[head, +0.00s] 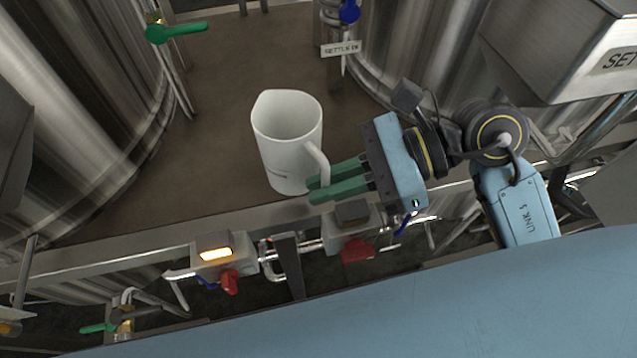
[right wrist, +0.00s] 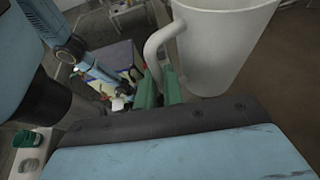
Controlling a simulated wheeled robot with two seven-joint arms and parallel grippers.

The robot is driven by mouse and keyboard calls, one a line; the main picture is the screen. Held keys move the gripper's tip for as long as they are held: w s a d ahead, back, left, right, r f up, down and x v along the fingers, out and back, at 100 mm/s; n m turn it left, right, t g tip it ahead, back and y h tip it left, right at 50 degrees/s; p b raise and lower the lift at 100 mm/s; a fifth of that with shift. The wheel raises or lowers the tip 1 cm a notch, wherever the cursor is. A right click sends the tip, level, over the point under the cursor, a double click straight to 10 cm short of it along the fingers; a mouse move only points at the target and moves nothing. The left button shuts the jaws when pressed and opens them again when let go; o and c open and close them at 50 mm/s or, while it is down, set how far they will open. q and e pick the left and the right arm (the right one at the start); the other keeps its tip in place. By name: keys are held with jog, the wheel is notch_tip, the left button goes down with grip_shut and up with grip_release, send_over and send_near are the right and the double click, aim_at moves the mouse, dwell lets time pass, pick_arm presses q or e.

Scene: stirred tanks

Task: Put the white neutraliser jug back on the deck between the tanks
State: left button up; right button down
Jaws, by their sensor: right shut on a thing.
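The white jug (head: 287,143) is upright in the head view, over the front part of the brown deck (head: 222,70) between the two steel tanks. My right gripper (head: 318,184) is shut on the jug's handle, its green fingers coming from the right. I cannot tell whether the jug's base touches the deck or hangs just above it. In the right wrist view the jug (right wrist: 222,45) stands beyond the green fingers (right wrist: 157,90), with its handle at them. My left gripper is not in view.
A steel tank stands left (head: 75,90) and another right (head: 420,70) of the deck. A green-handled valve (head: 176,31) and a tagged blue valve (head: 348,12) are at the back. A lit box (head: 214,247) and red knobs sit below the deck's front edge. The deck behind the jug is clear.

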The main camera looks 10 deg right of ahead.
aim_at(319, 167)
jog(key=w+p, duration=0.1)
jog(key=w, duration=0.4)
jog(key=shift+w+r+p, duration=0.15)
jog(key=shift+w+p, duration=0.15)
jog(key=shift+w, duration=0.05)
notch_tip(319, 167, down, 3)
jog(key=shift+s+r, duration=0.1)
jog(key=shift+r, duration=0.1)
jog(key=shift+f, duration=0.7)
notch_tip(319, 167, down, 3)
jog(key=shift+r, duration=0.2)
jog(key=shift+f+p, duration=0.2)
jog(key=shift+p, duration=0.1)
jog(key=shift+f, duration=0.15)
